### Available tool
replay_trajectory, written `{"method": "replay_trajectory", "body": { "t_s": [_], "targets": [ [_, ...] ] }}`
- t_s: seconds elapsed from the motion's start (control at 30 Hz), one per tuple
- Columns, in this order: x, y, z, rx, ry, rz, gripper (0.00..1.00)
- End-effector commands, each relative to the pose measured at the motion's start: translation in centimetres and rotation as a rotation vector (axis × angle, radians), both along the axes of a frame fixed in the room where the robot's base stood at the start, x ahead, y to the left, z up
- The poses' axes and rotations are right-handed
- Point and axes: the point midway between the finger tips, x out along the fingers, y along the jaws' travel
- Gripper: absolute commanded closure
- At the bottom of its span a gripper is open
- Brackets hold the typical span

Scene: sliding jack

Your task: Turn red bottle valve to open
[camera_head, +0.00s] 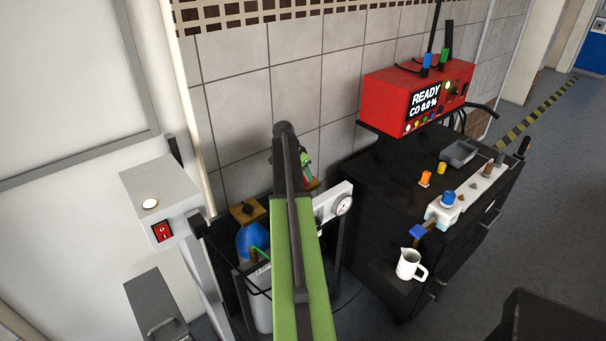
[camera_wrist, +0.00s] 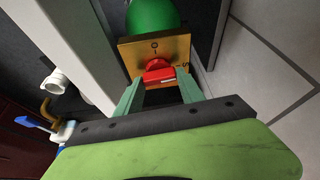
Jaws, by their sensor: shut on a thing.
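The red valve (camera_wrist: 158,70) sits on a tan plate (camera_wrist: 128,52) at the top of a green bottle (camera_wrist: 153,14) in the wrist view. Small dark marks show on the plate above and to the right of the valve. My gripper (camera_wrist: 159,80) has its pale green fingers on either side of the red handle and is shut on it. In the camera_head view my green arm covers most of this bottle and the valve. Only a bit of the gripper (camera_head: 305,160) and of the tan plate (camera_head: 313,185) shows there.
A blue bottle (camera_head: 252,238) with a black-knobbed tan plate stands left of my arm. A white gauge panel (camera_head: 332,204) stands close on the right. A tiled wall (camera_head: 235,110) is behind.

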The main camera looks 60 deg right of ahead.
Motion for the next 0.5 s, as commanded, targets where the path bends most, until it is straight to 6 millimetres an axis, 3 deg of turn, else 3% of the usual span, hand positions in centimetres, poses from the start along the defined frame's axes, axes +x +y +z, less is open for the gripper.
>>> {"method": "replay_trajectory", "body": {
  "t_s": [0.5],
  "targets": [
    [-0.46, 0.09, -0.02, 0.001, -0.001, 0.445, 0.95]
  ]
}}
